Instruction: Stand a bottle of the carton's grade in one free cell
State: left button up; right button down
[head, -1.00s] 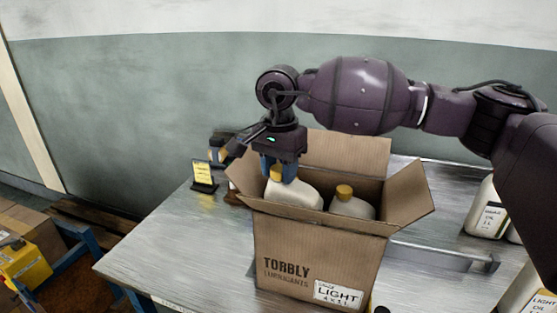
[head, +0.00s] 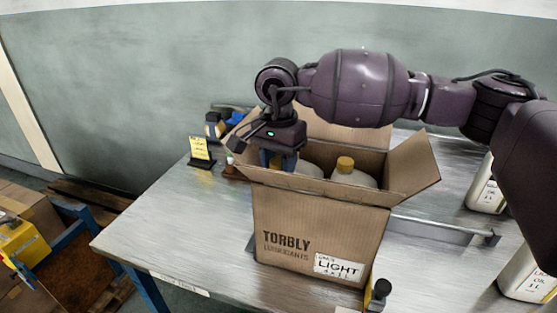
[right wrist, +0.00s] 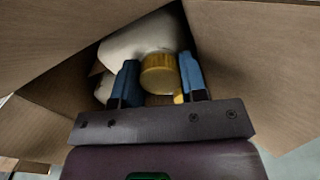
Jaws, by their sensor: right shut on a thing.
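The open cardboard carton (head: 325,222) stands on the metal table, marked TORBLY and with a LIGHT label. My right gripper (head: 279,160) reaches down into its left part. In the right wrist view the blue fingers (right wrist: 160,80) are shut on the yellow cap of a white bottle (right wrist: 150,38). That bottle is inside the carton; its base and the cell floor are hidden. Another white bottle with a yellow cap (head: 345,165) stands in the carton to its right. My left gripper is out of view.
White bottles stand at the table's right, one at the back (head: 486,190) and a LIGHT OIL one in front (head: 528,275). A yellow card stand (head: 201,150) is behind the carton's left. The table's left part is clear. The carton flaps stand open around the gripper.

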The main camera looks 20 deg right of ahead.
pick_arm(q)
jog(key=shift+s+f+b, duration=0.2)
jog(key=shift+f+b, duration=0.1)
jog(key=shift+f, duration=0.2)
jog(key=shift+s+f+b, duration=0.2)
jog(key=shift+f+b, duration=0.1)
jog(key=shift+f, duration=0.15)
pick_arm(e)
jog(key=shift+f, duration=1.6)
jog(key=c, duration=0.9)
grip_release()
jog(key=shift+c, duration=0.2)
jog(key=o, duration=0.4)
jog(key=shift+s+d+r, duration=0.1)
jog(key=shift+c, duration=0.2)
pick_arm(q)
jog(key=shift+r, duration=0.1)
